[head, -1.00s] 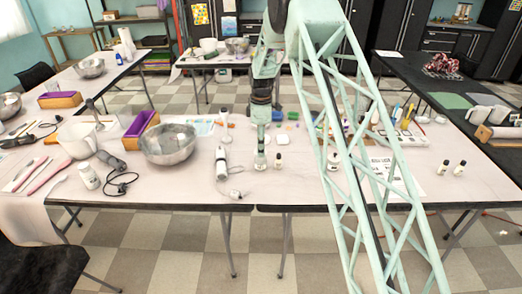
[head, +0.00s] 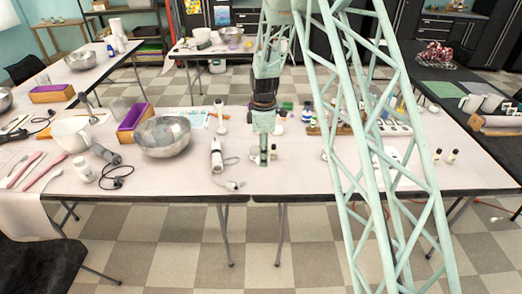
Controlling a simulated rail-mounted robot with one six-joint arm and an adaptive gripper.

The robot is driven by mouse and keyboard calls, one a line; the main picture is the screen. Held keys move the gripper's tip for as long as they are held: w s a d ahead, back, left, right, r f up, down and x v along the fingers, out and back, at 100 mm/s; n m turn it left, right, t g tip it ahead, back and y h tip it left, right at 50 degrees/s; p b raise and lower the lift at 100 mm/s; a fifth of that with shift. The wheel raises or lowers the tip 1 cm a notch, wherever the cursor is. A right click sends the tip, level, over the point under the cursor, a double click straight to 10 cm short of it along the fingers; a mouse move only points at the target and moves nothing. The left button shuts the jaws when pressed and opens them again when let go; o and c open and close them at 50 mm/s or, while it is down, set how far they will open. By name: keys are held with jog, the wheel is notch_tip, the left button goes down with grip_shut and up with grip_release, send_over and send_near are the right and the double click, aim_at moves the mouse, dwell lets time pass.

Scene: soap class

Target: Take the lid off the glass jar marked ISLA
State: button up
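My gripper (head: 264,156) points down over the front middle of the near table. Its fingers are too small and too much in line with the camera to tell if they are open. A small bottle with a dark cap (head: 273,153) stands at its right side, partly covered by it; I cannot tell whether they touch. No ISLA marking is legible, and I cannot pick out the glass jar or its lid. Several small jars and bottles stand behind the arm, partly hidden by my pale green lattice structure.
A stick blender (head: 216,155) lies left of my gripper, with a metal bowl (head: 163,137) further left. A white jar (head: 83,168) and a white jug (head: 72,135) stand at the left. Two small bottles (head: 445,156) stand at the right. A wooden rack (head: 328,130) is behind.

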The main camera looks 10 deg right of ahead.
jog(key=shift+s+r, duration=0.1)
jog(key=shift+s, duration=0.95)
jog(key=shift+s, duration=0.1)
jog(key=s+a+f, duration=0.2)
jog(key=s+f, duration=0.3)
jog(key=s, duration=0.5)
jog(key=shift+s+f+b, duration=0.3)
jog(key=shift+f+b, duration=0.05)
jog(key=shift+f, duration=0.05)
jog(key=b, duration=0.1)
send_over(256, 175)
jog(key=shift+w+f, duration=0.1)
jog(key=shift+f, duration=0.65)
jog(key=shift+f+b, duration=0.5)
jog(key=shift+f, duration=1.25)
jog(key=shift+f, duration=0.1)
